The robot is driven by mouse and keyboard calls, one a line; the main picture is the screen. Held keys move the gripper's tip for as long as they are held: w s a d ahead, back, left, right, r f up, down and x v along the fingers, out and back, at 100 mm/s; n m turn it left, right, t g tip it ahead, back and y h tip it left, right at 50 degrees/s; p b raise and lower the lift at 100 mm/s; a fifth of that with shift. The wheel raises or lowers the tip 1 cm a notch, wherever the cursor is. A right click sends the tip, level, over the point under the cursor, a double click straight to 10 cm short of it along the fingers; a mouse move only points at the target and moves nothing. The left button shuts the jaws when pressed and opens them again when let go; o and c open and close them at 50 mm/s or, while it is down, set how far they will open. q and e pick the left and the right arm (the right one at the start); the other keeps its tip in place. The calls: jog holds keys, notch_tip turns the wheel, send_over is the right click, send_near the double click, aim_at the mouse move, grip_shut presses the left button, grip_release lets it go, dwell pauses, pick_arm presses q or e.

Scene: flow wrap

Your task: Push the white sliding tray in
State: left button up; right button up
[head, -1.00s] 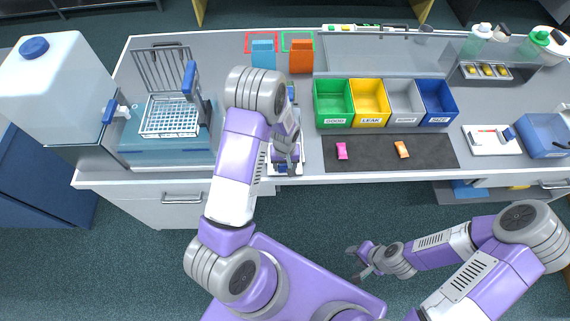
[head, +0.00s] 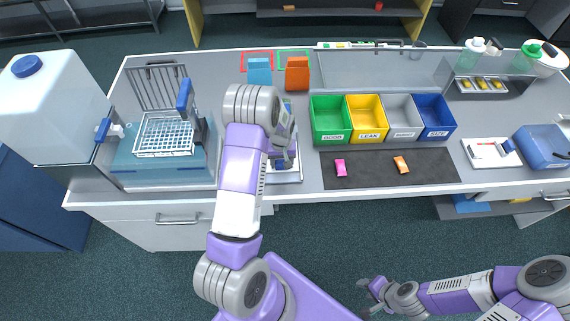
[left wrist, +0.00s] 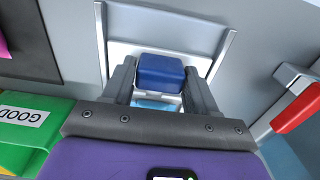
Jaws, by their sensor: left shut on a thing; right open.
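The white sliding tray (head: 290,176) lies near the front edge of the bench in the head view, largely covered by my left arm. Its white plate also shows in the left wrist view (left wrist: 190,35), with a blue block-like handle (left wrist: 162,70) on it. My left gripper (head: 282,160) is at that handle. In the left wrist view its two fingers (left wrist: 162,88) stand on either side of the blue block and are shut on it. My right gripper (head: 371,291) is open and empty, in front of the bench and over the floor.
Right of the tray is a dark mat (head: 370,172) with a pink packet (head: 340,168) and an orange one (head: 401,165). Sorting bins (head: 330,120) stand behind it. A wire basket (head: 165,133) over a bluish tank is to the left. A red-handled part (left wrist: 297,108) is close in the wrist view.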

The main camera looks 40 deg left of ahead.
pick_arm(q)
jog(key=o, duration=1.4)
notch_tip(320, 180, up, 8)
jog(key=shift+f, duration=0.2)
